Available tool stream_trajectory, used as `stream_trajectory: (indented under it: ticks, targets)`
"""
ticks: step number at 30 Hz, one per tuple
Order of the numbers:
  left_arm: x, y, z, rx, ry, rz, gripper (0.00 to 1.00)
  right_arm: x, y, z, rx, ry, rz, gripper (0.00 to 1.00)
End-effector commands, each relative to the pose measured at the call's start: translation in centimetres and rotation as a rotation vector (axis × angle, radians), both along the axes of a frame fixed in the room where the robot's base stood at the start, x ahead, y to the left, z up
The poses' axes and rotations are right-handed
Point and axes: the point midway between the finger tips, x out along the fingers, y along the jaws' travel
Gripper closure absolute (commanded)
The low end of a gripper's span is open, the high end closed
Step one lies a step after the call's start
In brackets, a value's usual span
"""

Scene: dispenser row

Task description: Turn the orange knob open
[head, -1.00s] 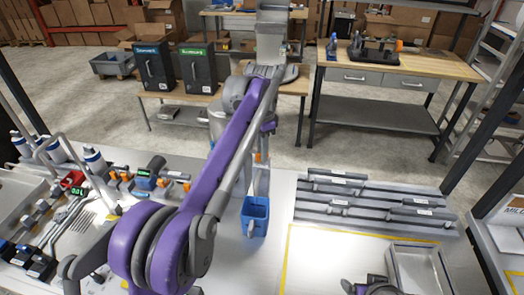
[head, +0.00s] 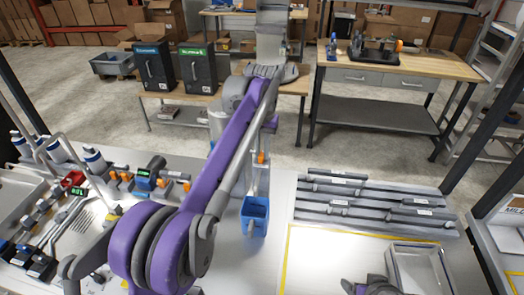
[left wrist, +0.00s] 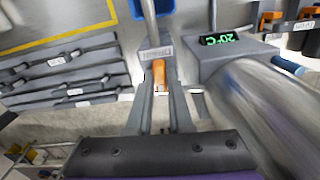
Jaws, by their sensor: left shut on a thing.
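The orange knob (left wrist: 159,73) is upright between the fingers of my left gripper (left wrist: 159,82) in the left wrist view. The gripper is shut on it. In the head view the knob (head: 261,157) shows as a small orange spot beside my left arm, on a slim grey tap above a blue cup (head: 254,230). My arm hides most of the left gripper there. A grey and purple part of my right gripper (head: 372,286) shows at the bottom edge, and its fingers are not clear.
Several other orange-handled taps and a green display (head: 144,173) stand to the left. Grey rails (head: 378,200) lie at the right, with a grey tray (head: 418,262) in front. A large grey cylinder (left wrist: 265,105) is close to my left gripper.

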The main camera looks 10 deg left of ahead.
Motion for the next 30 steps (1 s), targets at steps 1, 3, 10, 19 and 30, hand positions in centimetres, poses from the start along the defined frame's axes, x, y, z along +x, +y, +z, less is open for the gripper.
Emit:
stream_trajectory:
  ticks: [1,3,10,19,30]
  targets:
    - [0.02,0.01,0.06,0.0,-0.001,0.021,1.0,0.01,0.0,0.02,0.0,0.0,0.0,0.18]
    - [0.02,0.01,0.06,0.0,-0.001,0.048,1.0,0.02,0.0,0.02,0.0,0.0,0.0,0.18]
    - [0.02,0.01,0.06,0.0,-0.001,0.096,1.0,0.02,0.0,0.02,0.0,0.0,0.0,0.18]
    - [0.02,0.02,0.06,0.0,-0.001,0.106,1.0,0.02,0.0,0.02,0.0,0.0,0.0,0.18]
    - [0.01,0.01,0.04,0.0,-0.001,0.104,0.51,0.01,0.0,0.02,0.0,0.0,0.0,0.18]
